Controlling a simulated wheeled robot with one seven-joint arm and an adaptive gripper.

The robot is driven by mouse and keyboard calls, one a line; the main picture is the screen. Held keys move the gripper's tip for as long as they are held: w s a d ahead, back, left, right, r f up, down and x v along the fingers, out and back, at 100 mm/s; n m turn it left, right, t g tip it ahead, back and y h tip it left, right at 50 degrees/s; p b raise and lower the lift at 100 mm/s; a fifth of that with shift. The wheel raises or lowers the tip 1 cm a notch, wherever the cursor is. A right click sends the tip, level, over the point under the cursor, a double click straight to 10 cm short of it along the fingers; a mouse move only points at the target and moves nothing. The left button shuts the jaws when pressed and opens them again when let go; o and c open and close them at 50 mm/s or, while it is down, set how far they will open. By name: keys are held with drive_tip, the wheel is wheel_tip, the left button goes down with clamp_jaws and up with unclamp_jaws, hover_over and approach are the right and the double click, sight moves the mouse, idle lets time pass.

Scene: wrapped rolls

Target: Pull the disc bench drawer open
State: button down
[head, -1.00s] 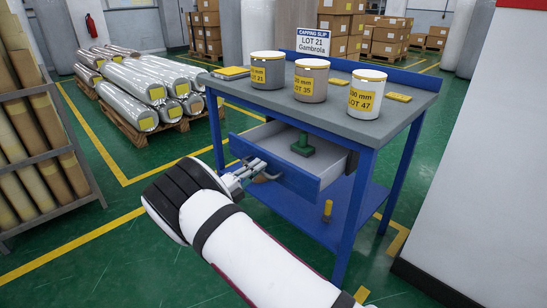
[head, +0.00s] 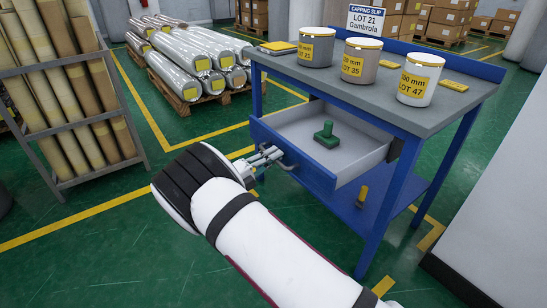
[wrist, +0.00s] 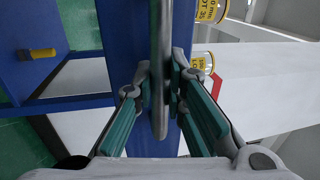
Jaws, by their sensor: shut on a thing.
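The drawer (head: 318,178) of the blue bench (head: 386,213) stands well open, with its blue front and pale grey inside showing. A green stamp-like object (head: 326,136) lies on the drawer floor. My gripper (head: 278,158) is at the drawer front. In the wrist view my gripper (wrist: 160,85) is shut on the grey bar handle (wrist: 160,65), one finger on each side of it. The blue drawer front (wrist: 123,40) is behind the handle in that view.
Three labelled cans, LOT 21 (head: 316,48), LOT 35 (head: 360,62) and LOT 47 (head: 418,80), stand on the bench top. A rack of rolls (head: 65,95) is at left. Wrapped silver rolls (head: 190,55) lie on a pallet behind. Green floor is clear at front left.

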drive_tip(key=c, duration=1.6)
unclamp_jaws()
drive_tip(key=v, duration=1.2)
